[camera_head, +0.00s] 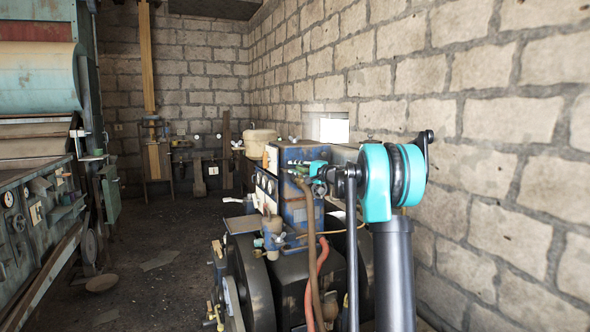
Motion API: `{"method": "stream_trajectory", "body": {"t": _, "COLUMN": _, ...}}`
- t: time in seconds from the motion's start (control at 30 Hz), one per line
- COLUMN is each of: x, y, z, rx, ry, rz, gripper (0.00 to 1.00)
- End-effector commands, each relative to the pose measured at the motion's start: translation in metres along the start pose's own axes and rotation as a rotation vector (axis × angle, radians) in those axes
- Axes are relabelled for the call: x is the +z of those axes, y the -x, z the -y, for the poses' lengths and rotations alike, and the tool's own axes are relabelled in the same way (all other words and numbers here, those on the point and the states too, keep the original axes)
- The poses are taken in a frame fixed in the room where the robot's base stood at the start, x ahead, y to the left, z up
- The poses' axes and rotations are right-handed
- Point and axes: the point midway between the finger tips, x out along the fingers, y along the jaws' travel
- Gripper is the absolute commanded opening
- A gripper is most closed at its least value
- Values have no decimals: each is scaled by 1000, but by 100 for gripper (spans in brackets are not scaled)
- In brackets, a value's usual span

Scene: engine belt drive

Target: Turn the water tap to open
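A dark engine (283,285) with a blue box (296,205) on top stands at centre right. I cannot make out the water tap with certainty. Small brass fittings (213,316) show low on the engine's left side, too small to tell what they are. My arm, teal and dark grey, rises in the right foreground and reaches left towards the blue box. Its far end, with my gripper (318,180), appears beside the box's upper right. The fingers are too small and partly hidden to tell whether they are open, or whether they touch anything.
A brown hose (311,250) and a red hose (321,265) run down the engine's front. A stone wall (480,110) stands close on the right. A large green machine (35,200) stands at the left. The floor (155,240) between is mostly clear.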

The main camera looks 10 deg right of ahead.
Motion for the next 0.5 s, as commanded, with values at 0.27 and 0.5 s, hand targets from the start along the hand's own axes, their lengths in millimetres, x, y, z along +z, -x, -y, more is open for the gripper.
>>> {"method": "stream_trajectory", "body": {"t": 0.27, "x": 0, "y": 0, "z": 0, "rx": 0, "ry": 0, "rz": -1, "gripper": 34}}
{"method": "stream_trajectory", "body": {"t": 0.5, "x": -1, "y": 13, "z": 1, "rx": 0, "ry": 0, "rz": -3, "gripper": 34}}
